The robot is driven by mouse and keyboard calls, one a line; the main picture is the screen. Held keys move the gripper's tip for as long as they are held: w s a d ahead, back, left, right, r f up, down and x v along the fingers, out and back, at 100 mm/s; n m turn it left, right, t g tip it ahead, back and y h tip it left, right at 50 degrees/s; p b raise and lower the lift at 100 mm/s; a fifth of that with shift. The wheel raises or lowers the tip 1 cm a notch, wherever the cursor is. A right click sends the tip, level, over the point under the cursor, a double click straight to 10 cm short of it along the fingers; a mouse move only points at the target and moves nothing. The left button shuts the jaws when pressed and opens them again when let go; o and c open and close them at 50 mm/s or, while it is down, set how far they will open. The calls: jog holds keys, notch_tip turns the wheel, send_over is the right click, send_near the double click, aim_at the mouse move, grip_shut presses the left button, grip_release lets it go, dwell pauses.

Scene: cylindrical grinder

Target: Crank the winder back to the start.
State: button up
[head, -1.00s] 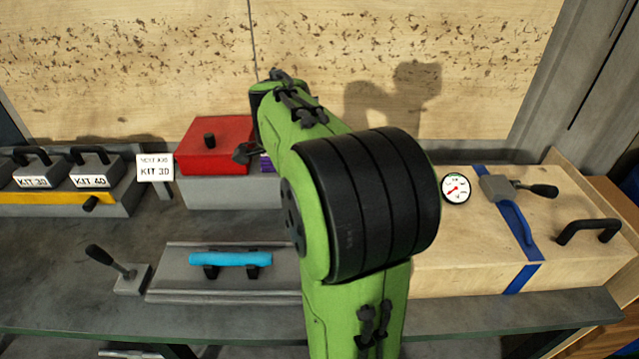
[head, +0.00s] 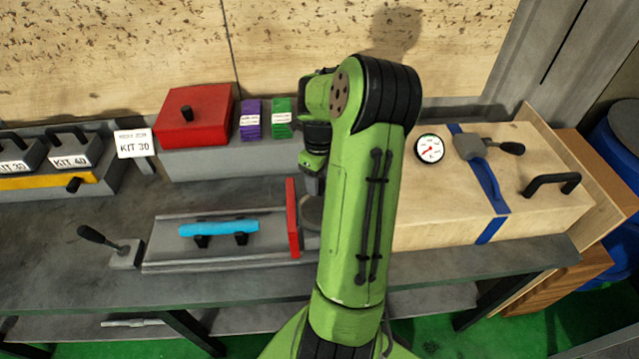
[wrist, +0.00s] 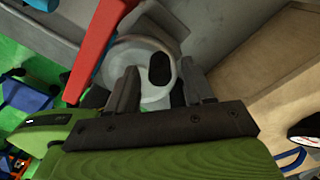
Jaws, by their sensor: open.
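A pale grey round part with a dark oval patch (wrist: 160,68) lies in front of my gripper (wrist: 158,85) in the wrist view. Its two fingers are apart, with nothing clearly held between them. Contact with the round part cannot be told. In the head view a little of this grey part shows beside the red upright plate (head: 293,217), and my arm hides the rest. A grey block with a black-knobbed lever (head: 505,148) sits on the blue strap of the wooden box. I cannot tell which of these is the winder.
A blue-handled slide (head: 218,229) and a black-knobbed lever (head: 95,236) stand left of the red plate. The wooden box (head: 420,205) carries a dial gauge (head: 430,149) and a black handle (head: 550,183). A red box (head: 193,118) and purple and green packs (head: 281,118) stand behind.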

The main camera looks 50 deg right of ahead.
jog(key=shift+f, duration=0.8)
jog(key=shift+c, duration=0.5)
grip_shut()
jog(key=shift+w+a+n, duration=0.1)
jog(key=shift+n, duration=0.2)
